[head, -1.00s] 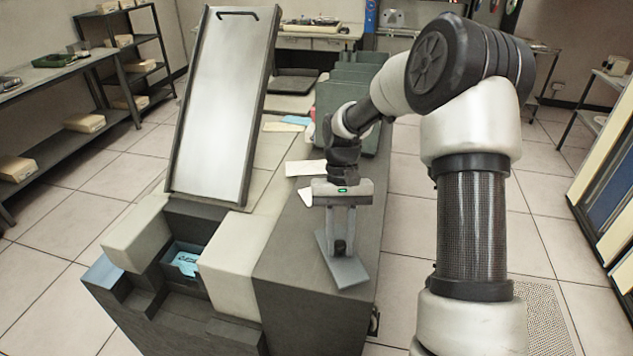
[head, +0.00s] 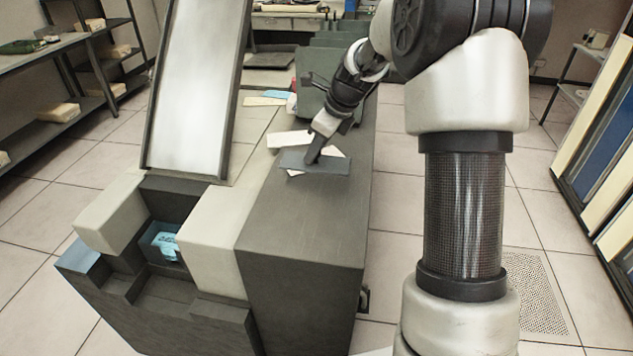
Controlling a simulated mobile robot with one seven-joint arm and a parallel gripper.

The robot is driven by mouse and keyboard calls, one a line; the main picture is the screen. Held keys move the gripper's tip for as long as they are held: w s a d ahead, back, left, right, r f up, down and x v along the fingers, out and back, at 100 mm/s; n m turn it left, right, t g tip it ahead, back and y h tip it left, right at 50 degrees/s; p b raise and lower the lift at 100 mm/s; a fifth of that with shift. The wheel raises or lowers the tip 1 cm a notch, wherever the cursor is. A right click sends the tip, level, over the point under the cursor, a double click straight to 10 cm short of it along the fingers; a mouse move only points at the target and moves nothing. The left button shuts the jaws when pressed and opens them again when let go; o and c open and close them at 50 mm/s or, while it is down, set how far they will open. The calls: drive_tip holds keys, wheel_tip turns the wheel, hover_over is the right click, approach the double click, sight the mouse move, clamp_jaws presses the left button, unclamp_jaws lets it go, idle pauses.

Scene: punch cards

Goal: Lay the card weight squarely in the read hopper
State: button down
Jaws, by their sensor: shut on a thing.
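The card weight (head: 330,164) is a flat dark grey plate. My gripper (head: 314,153) is shut on its top, and the grip point itself is partly hidden by the fingers. The plate is over the dark machine top, close to the white cards there; I cannot tell the gap beneath it. The recess that looks like the read hopper (head: 158,228) lies at the lower left between two cream blocks, with light blue cards (head: 166,245) in it. The weight is to the right of and behind this recess, apart from it.
A long tilted metal chute (head: 200,90) rises behind the recess. White cards (head: 290,139) and a blue card (head: 276,94) lie on the machine top, with green-grey bins (head: 330,75) behind. The front of the dark top (head: 305,215) is clear.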

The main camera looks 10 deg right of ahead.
wheel_tip(320, 180, down, 8)
drive_tip(key=shift+f, duration=0.1)
idle(0.4)
drive_tip(key=c, duration=1.9)
unclamp_jaws()
drive_tip(key=shift+f+b, duration=0.2)
drive_tip(key=shift+b, duration=0.1)
drive_tip(key=o, duration=0.4)
drive_tip(key=shift+r, duration=0.15)
